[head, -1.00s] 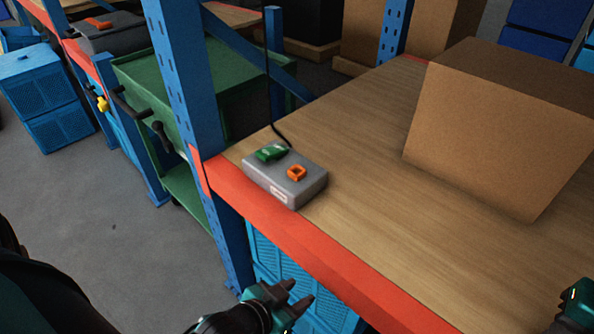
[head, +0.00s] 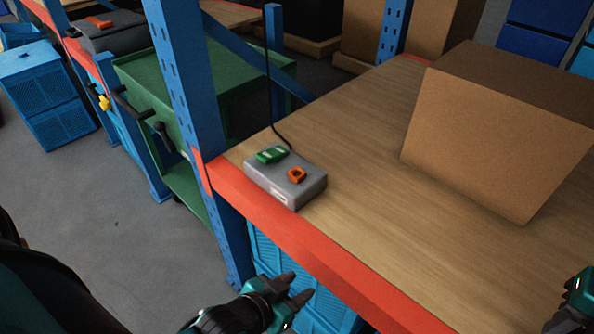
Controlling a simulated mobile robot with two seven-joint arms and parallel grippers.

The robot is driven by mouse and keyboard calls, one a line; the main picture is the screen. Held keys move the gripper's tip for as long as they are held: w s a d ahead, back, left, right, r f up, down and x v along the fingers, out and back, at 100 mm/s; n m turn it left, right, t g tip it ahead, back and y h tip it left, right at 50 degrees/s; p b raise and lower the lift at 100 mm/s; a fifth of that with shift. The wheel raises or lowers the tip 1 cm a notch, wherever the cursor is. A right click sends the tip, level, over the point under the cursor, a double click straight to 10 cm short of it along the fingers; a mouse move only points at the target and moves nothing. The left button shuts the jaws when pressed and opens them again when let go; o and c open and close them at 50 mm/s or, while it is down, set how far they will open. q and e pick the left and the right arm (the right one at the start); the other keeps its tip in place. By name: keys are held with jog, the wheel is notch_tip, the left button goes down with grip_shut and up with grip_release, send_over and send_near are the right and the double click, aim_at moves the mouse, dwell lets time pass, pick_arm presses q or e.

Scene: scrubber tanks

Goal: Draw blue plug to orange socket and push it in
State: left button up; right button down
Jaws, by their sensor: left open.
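A grey box (head: 285,194) sits on the wooden shelf near its front left corner. An orange socket (head: 297,175) is on top of the box, on the right side. A green connector (head: 272,154) sits on the left part of the box, with a black cable rising behind it. I see no blue plug in this view. My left gripper (head: 298,286) is open and empty, below and in front of the shelf's orange edge. My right gripper (head: 579,296) shows only in part at the right picture edge, and its jaws cannot be made out.
A large cardboard box (head: 490,130) stands on the shelf to the right. A blue perforated post (head: 188,90) rises just left of the grey box. A green cart (head: 190,95) and blue crates (head: 50,95) stand at the left. The wooden surface between the boxes is clear.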

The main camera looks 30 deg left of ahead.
pick_arm(q)
jog(key=shift+r, duration=0.2)
pick_arm(e)
jog(key=shift+r, duration=0.3)
